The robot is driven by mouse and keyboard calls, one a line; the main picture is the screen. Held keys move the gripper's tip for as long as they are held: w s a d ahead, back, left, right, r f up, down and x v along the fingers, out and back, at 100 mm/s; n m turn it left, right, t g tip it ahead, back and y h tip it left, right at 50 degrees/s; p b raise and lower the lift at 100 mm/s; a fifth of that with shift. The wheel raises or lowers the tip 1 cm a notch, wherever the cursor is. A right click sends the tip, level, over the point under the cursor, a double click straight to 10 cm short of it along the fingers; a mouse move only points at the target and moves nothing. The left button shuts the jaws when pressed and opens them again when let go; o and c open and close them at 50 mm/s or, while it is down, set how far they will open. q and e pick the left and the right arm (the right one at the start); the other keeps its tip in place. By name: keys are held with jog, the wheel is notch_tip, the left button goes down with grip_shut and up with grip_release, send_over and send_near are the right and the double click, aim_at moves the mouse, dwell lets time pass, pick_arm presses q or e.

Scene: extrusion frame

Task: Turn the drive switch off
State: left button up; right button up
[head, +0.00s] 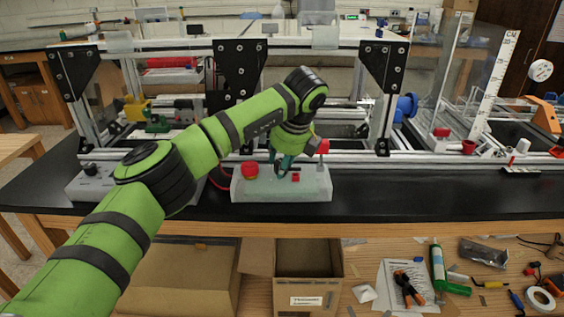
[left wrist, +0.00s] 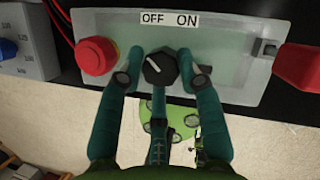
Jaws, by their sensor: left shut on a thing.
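The drive switch is a black knob (left wrist: 160,66) on a pale grey control box (head: 295,188). In the left wrist view it sits below the label (left wrist: 168,20) reading OFF on the left and ON on the right. The knob's white line slants to the upper left, toward OFF. My left gripper (left wrist: 164,70) is shut on the knob, one teal finger on each side. In the head view my left gripper (head: 285,164) reaches down to the box top, and the arm and fingers hide the knob. My right gripper is in neither view.
A red mushroom button (left wrist: 97,56) is close left of the left finger. A red part (left wrist: 301,67) stands at the box's right end. A grey box (head: 90,180) with a black knob is further left.

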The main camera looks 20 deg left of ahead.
pick_arm(q)
jog(key=shift+r, duration=0.1)
jog(key=o, duration=1.1)
jog(key=shift+s, duration=0.1)
jog(key=v, duration=1.2)
